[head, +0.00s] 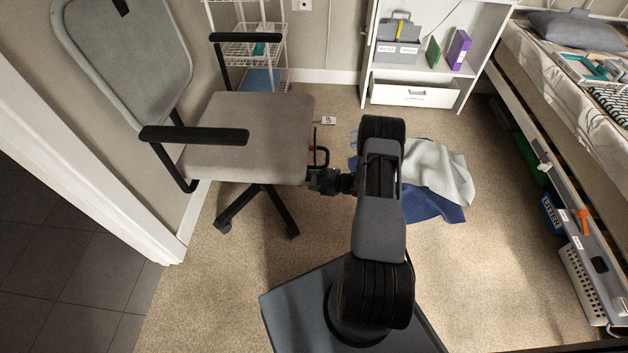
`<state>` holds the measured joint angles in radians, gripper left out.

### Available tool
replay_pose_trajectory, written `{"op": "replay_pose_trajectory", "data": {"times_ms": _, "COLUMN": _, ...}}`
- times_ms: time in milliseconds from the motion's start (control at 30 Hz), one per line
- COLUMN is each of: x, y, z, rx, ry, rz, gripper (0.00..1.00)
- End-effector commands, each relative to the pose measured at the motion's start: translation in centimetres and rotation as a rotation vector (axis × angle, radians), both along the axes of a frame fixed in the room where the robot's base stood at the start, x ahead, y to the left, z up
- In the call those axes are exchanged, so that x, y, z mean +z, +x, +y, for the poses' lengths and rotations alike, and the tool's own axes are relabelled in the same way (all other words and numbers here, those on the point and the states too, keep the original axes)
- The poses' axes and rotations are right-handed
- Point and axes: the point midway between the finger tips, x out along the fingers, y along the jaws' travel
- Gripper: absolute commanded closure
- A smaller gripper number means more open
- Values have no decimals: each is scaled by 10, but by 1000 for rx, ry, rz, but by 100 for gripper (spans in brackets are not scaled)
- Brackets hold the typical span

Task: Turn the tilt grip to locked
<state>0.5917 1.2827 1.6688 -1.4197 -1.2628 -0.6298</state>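A grey office chair (245,135) with black armrests stands at the left, its seat turned toward my arm. At the right edge of the seat is a thin black bent handle with a red part (318,153), which looks like the tilt grip. My gripper (315,181) is at the seat's right edge, just below this handle. A dark green part shows at its tip. The fingers are too small and dark to tell whether they are open or shut, or touching the grip. The lock marking cannot be read.
A small white tag (328,120) is beside the seat's far right corner. Grey and blue cloths (437,172) lie on the carpet right of my arm. A white shelf unit (418,93) stands behind, a bed (560,100) at the right. Carpet is clear in front of the bed.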

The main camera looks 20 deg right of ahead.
Motion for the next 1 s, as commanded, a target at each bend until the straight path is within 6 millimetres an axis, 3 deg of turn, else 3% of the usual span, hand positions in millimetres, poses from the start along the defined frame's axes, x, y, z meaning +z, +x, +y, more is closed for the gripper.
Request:
{"op": "replay_pose_trajectory", "data": {"times_ms": 200, "x": 0, "y": 0, "z": 0, "rx": 0, "ry": 0, "rz": 0, "gripper": 70}}
{"op": "replay_pose_trajectory", "data": {"times_ms": 567, "x": 0, "y": 0, "z": 0, "rx": 0, "ry": 36, "rz": 66, "gripper": 70}}
{"op": "replay_pose_trajectory", "data": {"times_ms": 1000, "x": 0, "y": 1, "z": 0, "rx": 2, "ry": 220, "rz": 394, "gripper": 70}}
